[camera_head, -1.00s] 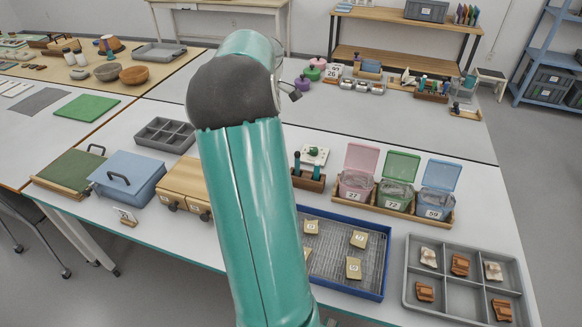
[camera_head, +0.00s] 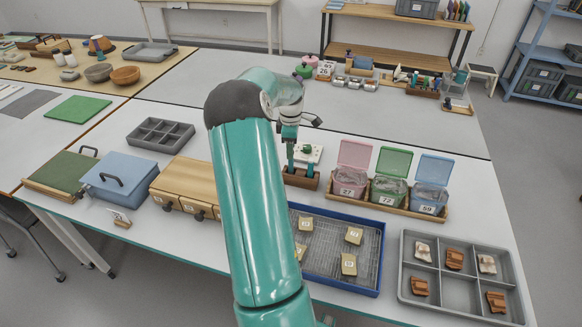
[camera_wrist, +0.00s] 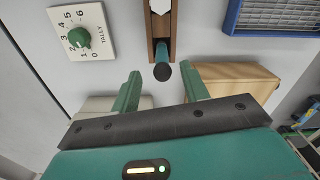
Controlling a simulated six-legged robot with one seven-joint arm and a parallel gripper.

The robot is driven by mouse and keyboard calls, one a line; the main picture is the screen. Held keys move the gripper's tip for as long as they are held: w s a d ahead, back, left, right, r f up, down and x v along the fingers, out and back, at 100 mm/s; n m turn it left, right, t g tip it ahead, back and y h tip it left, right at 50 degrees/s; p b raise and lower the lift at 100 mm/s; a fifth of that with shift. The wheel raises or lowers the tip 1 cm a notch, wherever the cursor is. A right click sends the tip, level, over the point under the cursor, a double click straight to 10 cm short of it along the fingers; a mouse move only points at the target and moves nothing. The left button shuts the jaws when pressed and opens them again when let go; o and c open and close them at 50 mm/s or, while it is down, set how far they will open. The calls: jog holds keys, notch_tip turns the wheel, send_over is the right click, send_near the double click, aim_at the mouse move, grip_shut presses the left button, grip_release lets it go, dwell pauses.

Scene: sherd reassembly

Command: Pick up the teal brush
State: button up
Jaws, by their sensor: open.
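The teal brush (camera_wrist: 162,54) stands in a wooden holder (camera_wrist: 152,28) in the wrist view, its dark round end toward the camera. My gripper (camera_wrist: 163,90) is open and empty, its two green fingers apart on either side below the brush's end in the picture. The brush does not appear to be between the fingertips. In the head view my gripper (camera_head: 289,136) is over the left part of the wooden holder (camera_head: 300,181), and the arm hides part of the scene. A white hexagonal piece (camera_wrist: 160,5) shows at the wrist view's top edge.
A white tally dial (camera_head: 308,153) stands behind the holder. Pink, green and blue lidded bins (camera_head: 390,189) stand to its right, and a wooden drawer box (camera_head: 185,181) to its left. A blue-rimmed tray (camera_head: 370,272) with sherds lies in front.

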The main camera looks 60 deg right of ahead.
send_over(291, 173)
jog(key=f, duration=0.3)
jog(key=d+f, duration=0.1)
jog(key=f, duration=0.1)
jog(key=shift+w, duration=0.2)
jog(key=shift+r, duration=0.1)
jog(key=shift+c, duration=0.3)
grip_shut()
jog(key=shift+r, duration=0.1)
